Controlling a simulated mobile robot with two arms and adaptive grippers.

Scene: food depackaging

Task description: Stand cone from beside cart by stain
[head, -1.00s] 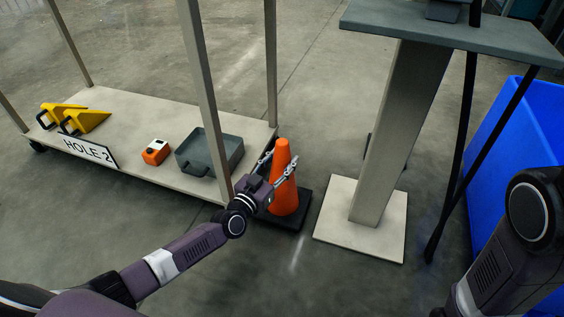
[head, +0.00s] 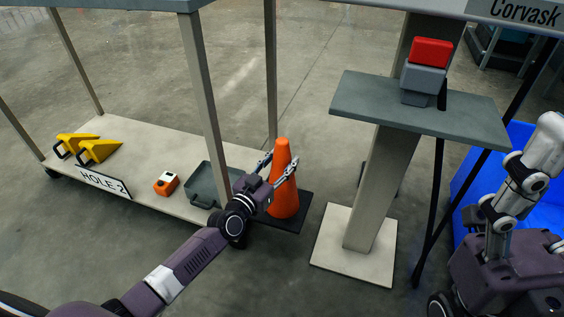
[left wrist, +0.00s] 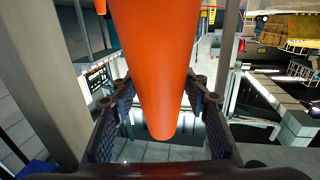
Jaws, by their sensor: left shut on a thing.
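An orange cone (head: 283,185) with a black square base (head: 296,222) stands upright on the floor beside the cart (head: 185,205). My left gripper (head: 277,172) is shut on the cone's upper part, one finger on each side. In the left wrist view the cone (left wrist: 155,70) fills the middle between the fingers of the left gripper (left wrist: 158,112). Part of the cone's base is hidden behind the gripper. I cannot make out a clear stain on the floor. My right arm shows at the right edge, but its gripper does not.
A pedestal (head: 372,190) stands right of the cone, a blue bin (head: 462,185) beyond.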

